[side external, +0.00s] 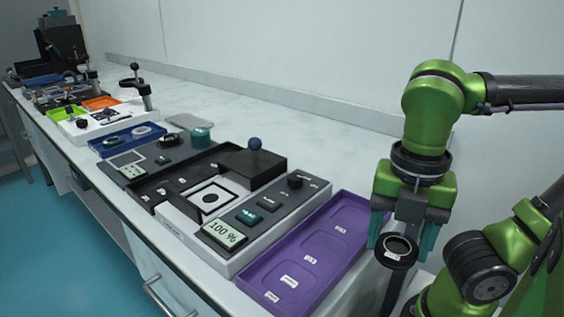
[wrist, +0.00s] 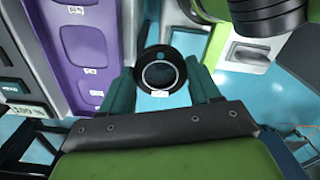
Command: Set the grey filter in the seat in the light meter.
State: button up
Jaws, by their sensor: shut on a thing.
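My gripper (side external: 407,228) is shut on a round filter (side external: 398,246) with a dark rim and a small white label. In the wrist view the filter (wrist: 160,73) sits between the two teal fingertips, and its glass looks dark grey. The light meter (side external: 240,210) stands left of my gripper in the side view, with its display reading 100 %. Its seat (side external: 211,197) is a white square with a dark round opening, and it looks empty. The filter is held in the air to the right of the purple tray, away from the meter.
A purple tray (side external: 262,274) with labelled, empty recesses lies between the meter and my gripper. A black hood with a round knob (side external: 255,144) rises behind the seat. More instruments and a blue tray (side external: 128,139) stand farther along the bench.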

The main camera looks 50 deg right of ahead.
jog(key=shift+s+d, duration=0.15)
jog(key=shift+d, duration=0.1)
jog(key=shift+w+d+f, duration=0.15)
jog(key=shift+w, duration=0.1)
jog(key=shift+m, duration=0.7)
jog(key=w+r, duration=0.1)
jog(key=w, duration=0.5)
jog(key=w+a+r, duration=0.1)
jog(key=w, duration=0.5)
jog(key=w+a+r, duration=0.1)
jog(key=w, duration=0.5)
jog(key=shift+w+a+r, duration=0.1)
jog(key=shift+w+r, duration=0.25)
jog(key=shift+w, duration=0.05)
send_over(211, 198)
jog(key=shift+s+f, duration=0.15)
jog(key=shift+f, duration=0.6)
jog(key=shift+w+f, duration=0.2)
jog(key=shift+f, duration=1.55)
jog(key=shift+f, duration=0.15)
